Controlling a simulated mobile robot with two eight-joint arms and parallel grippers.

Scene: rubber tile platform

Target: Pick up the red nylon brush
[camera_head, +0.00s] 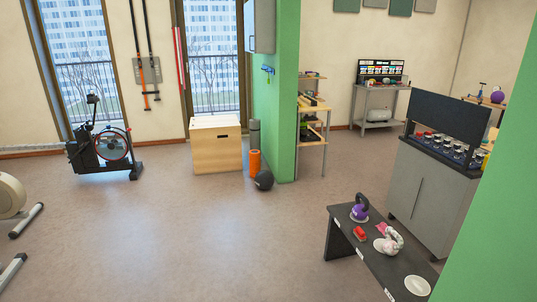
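A small red object (360,233), possibly the red nylon brush, lies on a low dark bench (346,241) at the lower right of the head view. It is too small to make out bristles or a handle. It sits in front of a purple kettlebell (359,212) and to the left of a pink and white kettlebell-like thing (390,243). A white round dish (417,285) lies nearer on the same bench. Neither of my grippers shows in the head view.
A grey cabinet (430,188) with several jars stands behind the bench. A green wall edge (500,235) closes off the right. An exercise bike (100,148), a wooden box (215,148) and a black ball (264,180) stand farther back. The middle floor is clear.

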